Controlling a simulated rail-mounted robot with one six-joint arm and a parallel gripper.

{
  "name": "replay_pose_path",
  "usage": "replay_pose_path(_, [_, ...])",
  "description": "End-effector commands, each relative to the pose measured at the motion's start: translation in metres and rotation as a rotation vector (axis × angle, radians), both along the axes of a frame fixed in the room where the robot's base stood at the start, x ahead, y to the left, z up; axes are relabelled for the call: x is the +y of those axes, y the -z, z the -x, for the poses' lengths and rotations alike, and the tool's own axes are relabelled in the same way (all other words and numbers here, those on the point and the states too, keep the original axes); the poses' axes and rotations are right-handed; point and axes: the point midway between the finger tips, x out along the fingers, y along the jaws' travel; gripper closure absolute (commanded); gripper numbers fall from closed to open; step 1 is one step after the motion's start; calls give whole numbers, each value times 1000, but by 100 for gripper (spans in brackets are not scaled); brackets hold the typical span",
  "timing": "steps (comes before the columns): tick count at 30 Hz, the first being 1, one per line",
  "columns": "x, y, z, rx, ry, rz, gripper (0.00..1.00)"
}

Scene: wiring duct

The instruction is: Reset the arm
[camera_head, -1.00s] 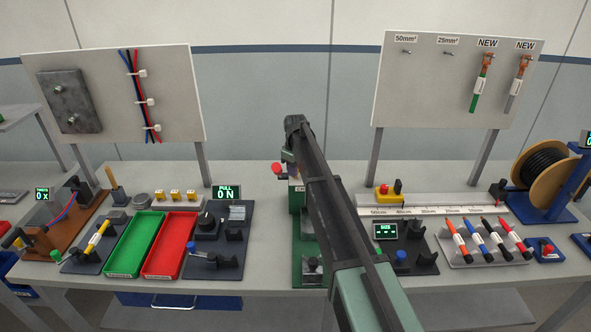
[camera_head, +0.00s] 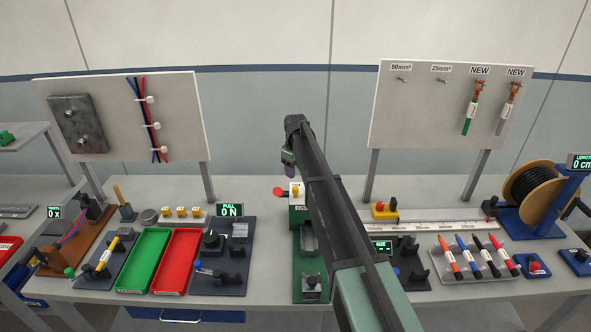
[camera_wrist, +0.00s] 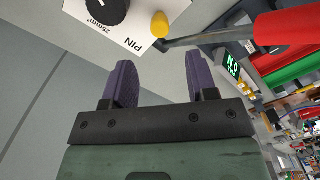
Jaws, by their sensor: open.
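My gripper is open and empty in the wrist view (camera_wrist: 160,85), with its two purple fingers apart. In the head view my arm reaches up and forward over the middle of the bench, and a bit of a purple finger (camera_head: 289,170) shows at its far end. A white-topped device (camera_head: 297,190) with a yellow knob stands just below that end. In the wrist view the device's white face (camera_wrist: 130,25), marked PIN and 25mm², lies beyond the fingertips, with a gap between. A red-handled lever (camera_wrist: 285,30) shows at the upper right.
Green (camera_head: 143,260) and red (camera_head: 176,262) trays lie left of my arm. A board with cables (camera_head: 120,118) stands at the back left, and a board with hung leads (camera_head: 440,110) at the back right. Several markers (camera_head: 475,258) and a cable spool (camera_head: 538,192) are at right.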

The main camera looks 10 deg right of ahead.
Motion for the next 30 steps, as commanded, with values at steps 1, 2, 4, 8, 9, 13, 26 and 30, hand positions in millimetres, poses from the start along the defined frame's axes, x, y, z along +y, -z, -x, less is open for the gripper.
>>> replay_pose_path(1, [0,-16,0,0,0,0,47])
replay_pose_path(2, [0,-17,0,0,0,0,47])
replay_pose_path(4, [0,-18,0,0,0,0,47])
replay_pose_path(8, [0,-14,0,0,0,0,47])
replay_pose_path(9, [0,-14,0,0,0,0,47])
replay_pose_path(13, [0,-14,0,0,28,0,47])
replay_pose_path(26, [1,55,338,-1,691,1,47])
replay_pose_path(30, [1,79,411,-1,722,1,47])
